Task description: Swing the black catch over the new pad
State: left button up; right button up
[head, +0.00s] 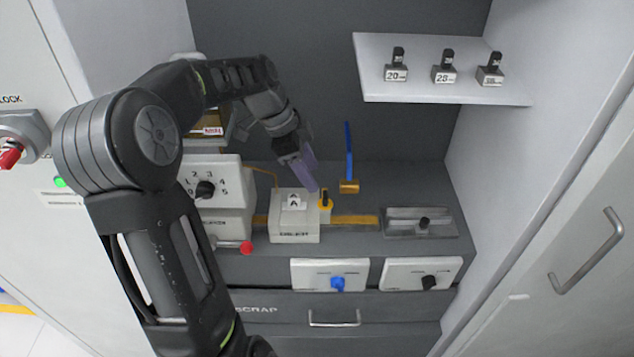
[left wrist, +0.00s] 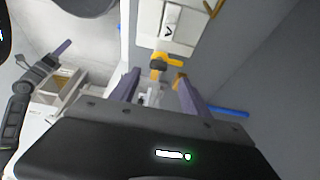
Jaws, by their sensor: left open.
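The black catch (head: 325,196) stands upright on a yellow base at the right side of the white oiler block (head: 295,228). In the left wrist view the catch (left wrist: 158,66) lies just beyond and between the fingertips, apparently not gripped. A white pad with black arrow marks (head: 293,202) sits on top of the block; it also shows in the left wrist view (left wrist: 171,22). The catch appears beside the pad, not over it. My left gripper (head: 308,172) is open, its purple fingers above and behind the catch. My right gripper (left wrist: 62,48) seems to show at the left of the wrist view; its opening is unclear.
A blue-handled tool (head: 349,155) stands behind the catch. A dial box (head: 207,182) and red knob (head: 246,248) are at the left. A shelf (head: 440,90) with several labelled pieces hangs above.

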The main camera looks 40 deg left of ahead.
aim_at(324, 195)
pick_arm(q)
jog(key=p+x, duration=0.2)
jog(key=x, duration=0.5)
jog(key=shift+d+f, duration=0.15)
jog(key=shift+d, duration=0.1)
jog(key=shift+c, duration=0.2)
grip_shut()
dwell(0.5)
